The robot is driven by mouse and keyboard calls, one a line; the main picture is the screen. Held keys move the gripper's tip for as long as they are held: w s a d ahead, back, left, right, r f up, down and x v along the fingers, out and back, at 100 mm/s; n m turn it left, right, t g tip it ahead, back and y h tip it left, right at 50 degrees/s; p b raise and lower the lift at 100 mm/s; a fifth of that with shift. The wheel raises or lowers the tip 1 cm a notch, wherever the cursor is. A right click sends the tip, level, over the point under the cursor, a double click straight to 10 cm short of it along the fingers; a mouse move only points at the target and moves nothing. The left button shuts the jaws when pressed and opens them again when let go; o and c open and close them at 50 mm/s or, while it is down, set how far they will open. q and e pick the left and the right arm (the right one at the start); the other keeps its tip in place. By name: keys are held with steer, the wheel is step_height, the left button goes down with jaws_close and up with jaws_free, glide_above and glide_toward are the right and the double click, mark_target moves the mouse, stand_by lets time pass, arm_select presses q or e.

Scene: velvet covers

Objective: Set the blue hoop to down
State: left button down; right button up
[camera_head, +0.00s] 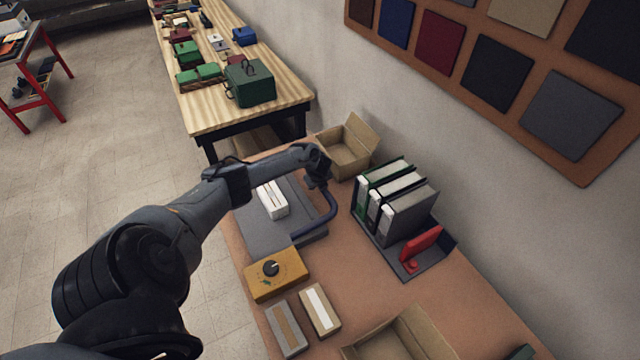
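The blue hoop (333,208) is a dark blue curved bar. It rises at the right side of a flat grey device (262,238) on the brown table, and its near end runs back to the device's front edge. My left arm comes in from the left across the device. My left gripper (318,184) is at the hoop's far upper end, very close to it or touching it. The fingers are small and dark, so I cannot tell whether they are closed on the hoop. The arm hides the hoop's far side. My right gripper is out of view.
A white block (271,200) lies on the device. An orange box with a dial (276,275) and two small blocks (319,309) are in front. Binders (405,207) stand to the right. Open cardboard boxes are behind (343,158) and in front (400,340).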

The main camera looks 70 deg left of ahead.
arm_select(q)
steer(key=shift+s+f, duration=0.2)
steer(key=c, duration=1.1)
jaws_free()
steer(key=shift+o, duration=1.1)
steer(key=shift+s, duration=0.2)
steer(key=shift+w+r, duration=0.1)
steer(key=shift+w, duration=0.1)
steer(key=p+v, duration=0.3)
steer(key=v, duration=0.7)
steer(key=shift+r+p, duration=0.3)
steer(key=shift+s+d, duration=0.1)
